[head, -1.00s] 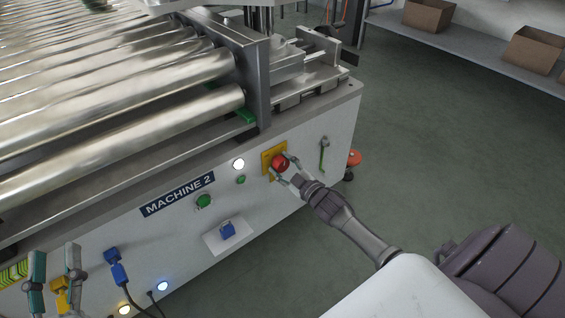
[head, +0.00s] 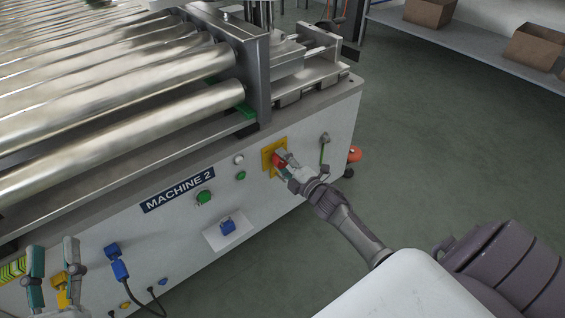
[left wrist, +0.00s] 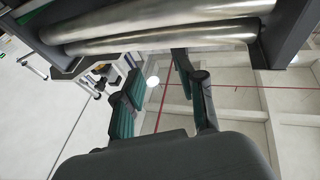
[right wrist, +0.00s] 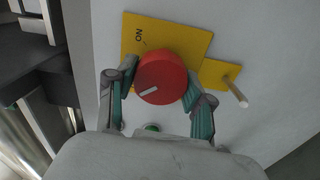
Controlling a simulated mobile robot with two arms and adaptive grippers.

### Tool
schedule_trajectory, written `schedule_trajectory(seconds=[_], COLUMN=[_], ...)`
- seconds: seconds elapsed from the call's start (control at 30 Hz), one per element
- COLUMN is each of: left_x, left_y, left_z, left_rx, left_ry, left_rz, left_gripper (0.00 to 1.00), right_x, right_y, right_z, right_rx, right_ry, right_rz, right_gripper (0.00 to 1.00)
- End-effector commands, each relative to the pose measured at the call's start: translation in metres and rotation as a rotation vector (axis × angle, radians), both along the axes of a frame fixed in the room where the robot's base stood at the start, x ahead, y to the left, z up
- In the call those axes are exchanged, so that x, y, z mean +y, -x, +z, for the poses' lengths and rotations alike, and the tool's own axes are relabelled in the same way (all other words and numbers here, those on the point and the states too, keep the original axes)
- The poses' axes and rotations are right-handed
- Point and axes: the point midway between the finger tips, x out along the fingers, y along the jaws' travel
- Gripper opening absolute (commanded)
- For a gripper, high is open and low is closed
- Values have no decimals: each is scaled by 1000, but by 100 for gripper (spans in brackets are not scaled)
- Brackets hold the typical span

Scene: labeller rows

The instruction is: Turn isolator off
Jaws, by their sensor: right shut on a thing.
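The isolator is a red round knob (right wrist: 160,78) on a yellow plate (right wrist: 190,45) at the right end of the machine's front panel. The word ON shows on the plate, and the white mark on the knob points away from it. In the head view the knob (head: 279,160) is partly covered by my right gripper (head: 285,163). My right gripper's fingers (right wrist: 158,100) are shut on the knob, one on each side. My left gripper (head: 53,268) is open and empty at the lower left, in front of the panel; its fingers (left wrist: 160,105) stand apart in the left wrist view.
The panel carries a MACHINE 2 label (head: 178,191), a green button (head: 203,197), an unlit white lamp (head: 239,159) and blue plugs (head: 120,269). A yellow tab with a peg (right wrist: 232,88) sits beside the plate. Steel rollers (head: 140,125) lie above. Floor at right is clear.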

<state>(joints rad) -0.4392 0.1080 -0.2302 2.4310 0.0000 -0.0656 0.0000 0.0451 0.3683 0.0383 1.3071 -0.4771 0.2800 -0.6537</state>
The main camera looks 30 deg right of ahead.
Motion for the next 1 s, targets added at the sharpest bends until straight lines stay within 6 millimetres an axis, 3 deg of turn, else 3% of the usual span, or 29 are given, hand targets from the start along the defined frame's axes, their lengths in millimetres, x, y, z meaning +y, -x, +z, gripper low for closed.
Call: schedule_trajectory(seconds=[0.77, 0.8, 0.93, 1.0], left_x=[-1, -1, -1, -1], left_y=[4, 4, 4, 4], left_z=[10, 10, 10, 10], left_rx=[-63, -63, -63, -63], left_ry=[18, 18, 18, 18], left_rz=[-5, -5, -5, -5], left_gripper=[40, 40, 40, 40], right_x=[1, 1, 1, 1], right_y=[1, 1, 1, 1], right_z=[-2, -2, -2, -1], right_rx=[-5, -5, -5, -6], right_ry=[105, 105, 104, 104], right_rz=[1, 1, 1, 1], right_gripper=[17, 55, 77, 77])
